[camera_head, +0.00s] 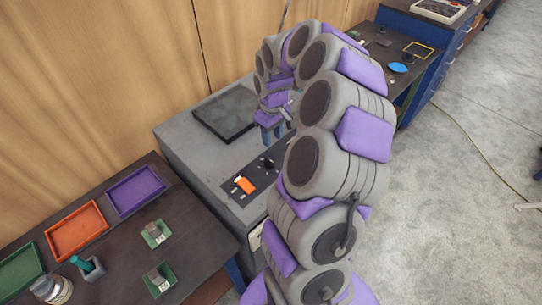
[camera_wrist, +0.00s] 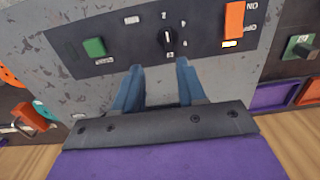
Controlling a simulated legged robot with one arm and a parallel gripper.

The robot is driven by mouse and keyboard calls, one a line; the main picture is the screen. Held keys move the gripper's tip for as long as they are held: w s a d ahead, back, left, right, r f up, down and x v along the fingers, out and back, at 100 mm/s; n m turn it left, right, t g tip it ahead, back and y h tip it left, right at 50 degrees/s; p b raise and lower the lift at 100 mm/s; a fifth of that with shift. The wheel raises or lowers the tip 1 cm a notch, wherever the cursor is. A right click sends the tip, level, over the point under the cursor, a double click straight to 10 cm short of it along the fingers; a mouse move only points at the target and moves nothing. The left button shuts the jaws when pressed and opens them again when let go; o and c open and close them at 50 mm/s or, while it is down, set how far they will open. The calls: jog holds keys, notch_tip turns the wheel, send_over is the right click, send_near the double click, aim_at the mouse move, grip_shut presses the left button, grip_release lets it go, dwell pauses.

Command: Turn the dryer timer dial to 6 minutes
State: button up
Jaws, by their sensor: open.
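The timer dial (camera_wrist: 168,38) is a small black knob on the dark control panel (camera_wrist: 120,45), with a light pointer line that looks roughly upright in the wrist view. Small pale marks surround it, too small to read surely. It also shows in the head view (camera_head: 267,163). My gripper (camera_wrist: 160,75) is open, its two blue fingers spread below the dial in the wrist view, with nothing between them and apart from the dial. In the head view my gripper (camera_head: 272,130) hangs over the grey dryer (camera_head: 200,140), behind the dial.
An orange switch (camera_wrist: 234,20) and a green button (camera_wrist: 94,47) flank the dial on the panel. A dark square plate (camera_head: 226,113) lies on the dryer. A dark table (camera_head: 115,235) at left holds purple, orange and green trays. Open floor (camera_head: 480,160) is at right.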

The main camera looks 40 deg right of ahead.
aim_at(270, 159)
jog(key=a+f, duration=0.1)
jog(key=f, duration=0.4)
jog(key=a+f+b, duration=0.1)
jog(key=f, duration=0.2)
jog(key=shift+a+f, duration=0.1)
jog(key=shift+a, duration=0.2)
jog(key=shift+d+f, duration=0.2)
jog(key=shift+f, duration=0.15)
jog(key=shift+d+f, duration=0.3)
jog(key=shift+d, duration=0.55)
jog(key=shift+a+r, duration=0.15)
jog(key=shift+a, duration=0.65)
jog(key=c, duration=0.4)
jog(key=shift+c, duration=0.8)
jog(key=shift+d, duration=0.35)
grip_shut()
